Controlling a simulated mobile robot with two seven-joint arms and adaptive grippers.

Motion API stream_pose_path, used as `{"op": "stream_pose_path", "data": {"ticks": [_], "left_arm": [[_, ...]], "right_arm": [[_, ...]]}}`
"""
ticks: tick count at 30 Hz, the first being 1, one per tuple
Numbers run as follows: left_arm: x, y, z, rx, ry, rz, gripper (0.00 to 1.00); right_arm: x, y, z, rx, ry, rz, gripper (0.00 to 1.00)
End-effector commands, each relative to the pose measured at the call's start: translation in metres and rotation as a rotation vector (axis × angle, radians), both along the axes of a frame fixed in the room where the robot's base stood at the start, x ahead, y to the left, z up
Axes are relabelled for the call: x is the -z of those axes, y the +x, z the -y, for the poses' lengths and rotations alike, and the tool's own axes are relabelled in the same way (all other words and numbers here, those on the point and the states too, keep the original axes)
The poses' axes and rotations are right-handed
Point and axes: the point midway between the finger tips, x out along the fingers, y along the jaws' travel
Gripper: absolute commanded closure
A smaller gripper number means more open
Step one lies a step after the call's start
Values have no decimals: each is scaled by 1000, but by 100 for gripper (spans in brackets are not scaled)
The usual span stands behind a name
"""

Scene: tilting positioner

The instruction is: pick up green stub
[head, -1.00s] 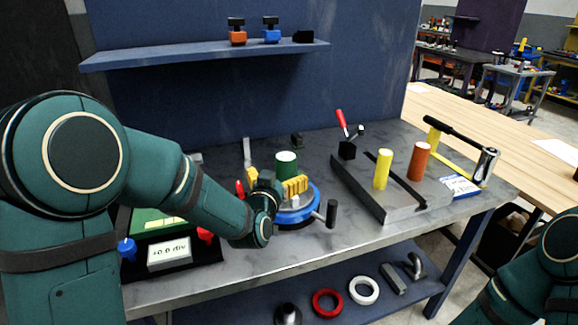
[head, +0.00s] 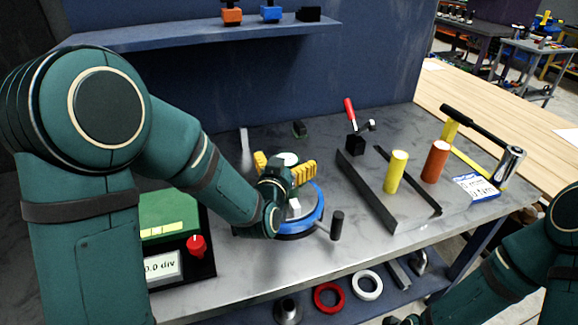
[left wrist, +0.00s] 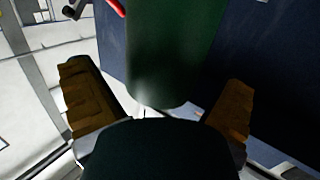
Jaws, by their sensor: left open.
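The green stub (left wrist: 175,50) stands large between the two fingers in the left wrist view, with a gap to each finger. In the head view only its pale top (head: 287,158) shows; my gripper hides the rest. My left gripper (head: 284,168) is open, its yellow fingers to either side of the stub, above the blue round positioner (head: 318,212). The fingers also show in the left wrist view (left wrist: 164,104). My right arm is at the lower right of the head view; its fingers are not seen.
A black handle (head: 337,225) sticks out at the positioner's right. A red-handled clamp (head: 350,110) stands behind. A box with a red knob (head: 196,245) is at the left.

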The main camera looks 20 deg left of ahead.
Motion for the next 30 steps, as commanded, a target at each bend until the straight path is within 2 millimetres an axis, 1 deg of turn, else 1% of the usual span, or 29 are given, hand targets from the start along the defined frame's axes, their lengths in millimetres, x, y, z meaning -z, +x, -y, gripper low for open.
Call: {"op": "stream_pose_path", "data": {"ticks": [10, 11, 12, 14, 15, 17, 18, 27, 30], "left_arm": [[1, -2, 0, -1, 0, -1, 0], [1, -2, 0, -1, 0, -1, 8], [1, -2, 0, -1, 0, -1, 22], [1, -2, 0, -1, 0, -1, 43], [1, -2, 0, -1, 0, -1, 57], [1, -2, 0, -1, 0, -1, 78], [1, -2, 0, -1, 0, -1, 82], [-1, -2, 1, -1, -1, 4, 82], [-7, -1, 0, -1, -1, 7, 82]], "right_arm": [[-1, -1, 0, 1, 0, -1, 53], [-1, -1, 0, 1, 0, -1, 53], [-1, -1, 0, 1, 0, -1, 53], [-1, -1, 0, 1, 0, -1, 53], [-1, -1, 0, 0, 0, -1, 53], [-1, 0, 0, 1, 0, -1, 53], [-1, 0, 0, 1, 0, -1, 53], [-1, 0, 0, 0, 0, -1, 53], [-2, 0, 0, 0, 0, -1, 53]]}}
